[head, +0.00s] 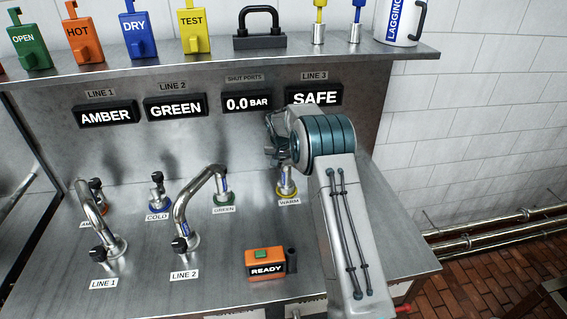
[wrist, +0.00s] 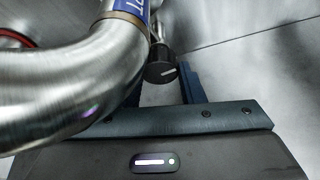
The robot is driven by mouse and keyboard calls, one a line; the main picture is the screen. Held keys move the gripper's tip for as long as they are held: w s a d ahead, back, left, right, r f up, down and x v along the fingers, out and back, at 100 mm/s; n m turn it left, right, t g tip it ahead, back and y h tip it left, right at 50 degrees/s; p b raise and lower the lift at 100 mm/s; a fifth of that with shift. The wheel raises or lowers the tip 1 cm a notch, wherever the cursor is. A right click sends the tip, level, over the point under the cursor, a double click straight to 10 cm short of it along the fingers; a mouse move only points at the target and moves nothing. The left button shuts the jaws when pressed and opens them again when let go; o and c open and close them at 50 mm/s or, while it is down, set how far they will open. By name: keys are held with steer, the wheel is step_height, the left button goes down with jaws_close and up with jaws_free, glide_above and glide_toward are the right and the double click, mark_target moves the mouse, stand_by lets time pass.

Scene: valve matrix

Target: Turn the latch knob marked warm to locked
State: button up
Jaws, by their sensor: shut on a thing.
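The warm post (head: 287,188) has a yellow ring and stands behind its WARM label (head: 288,201); its upper part is hidden by my arm in the head view. My gripper (wrist: 165,80) is shut on this knob. The pipe covers much of the left finger. In the head view my gripper is mostly hidden behind my wrist. I cannot read any lock marks around the knob.
The line 1 pipe (head: 92,213) and line 2 pipe (head: 189,205) arch over the bench to the left. An orange READY box (head: 265,262) stands near the front. Displays, including SAFE (head: 314,97), line the back panel under a shelf (head: 350,55). The thick steel pipe passes close to my gripper.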

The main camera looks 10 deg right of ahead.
steer(key=shift+f+m+b, duration=0.15)
steer(key=shift+m+b, duration=0.4)
steer(key=shift+m, duration=0.15)
steer(key=shift+m+h, duration=0.3)
steer(key=o, duration=1)
steer(key=shift+r, duration=0.3)
steer(key=b+v, duration=0.2)
steer(key=v, duration=1.1)
steer(key=shift+r, duration=0.3)
